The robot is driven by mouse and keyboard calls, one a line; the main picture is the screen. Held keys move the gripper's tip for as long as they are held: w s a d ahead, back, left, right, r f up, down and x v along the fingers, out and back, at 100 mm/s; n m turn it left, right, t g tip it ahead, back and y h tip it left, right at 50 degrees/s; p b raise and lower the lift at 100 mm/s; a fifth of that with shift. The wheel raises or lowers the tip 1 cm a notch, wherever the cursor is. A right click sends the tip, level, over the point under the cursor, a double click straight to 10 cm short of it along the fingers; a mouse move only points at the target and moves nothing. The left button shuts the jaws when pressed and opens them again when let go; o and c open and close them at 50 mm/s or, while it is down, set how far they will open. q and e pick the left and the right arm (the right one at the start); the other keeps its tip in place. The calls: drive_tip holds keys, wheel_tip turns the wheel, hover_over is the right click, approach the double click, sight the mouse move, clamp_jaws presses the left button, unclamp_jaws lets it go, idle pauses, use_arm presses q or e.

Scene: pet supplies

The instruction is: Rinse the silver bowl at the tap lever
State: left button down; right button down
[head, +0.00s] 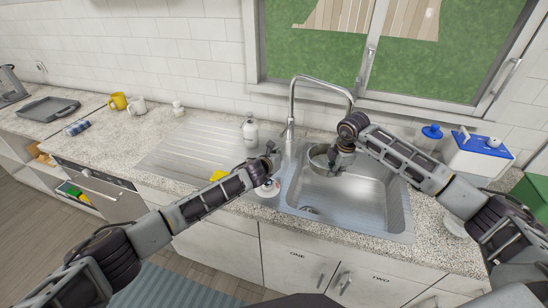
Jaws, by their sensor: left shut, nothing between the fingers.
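The silver bowl (319,158) is over the sink basin (350,205), below the tap's spout. My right gripper (338,160) is at the bowl's right side and appears shut on its rim; the fingertips are hard to make out. The tap (292,105) stands behind the sink, its tall neck arching right. A small lever (284,131) shows low on the tap. My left gripper (274,155) is shut and empty, just left of the tap's base and near the lever. I cannot tell whether it touches. No water stream is visible.
A white bottle (250,131) stands behind the ribbed drainboard (185,150). A yellow item (217,175) and a small white item (267,189) lie near my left forearm. A white box with a blue lid (478,155) stands at right.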

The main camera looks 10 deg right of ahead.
use_arm(q)
drive_tip(key=shift+v, duration=2.1)
drive_tip(key=shift+d+r, duration=0.1)
drive_tip(key=shift+r, duration=0.1)
drive_tip(key=shift+w, duration=0.1)
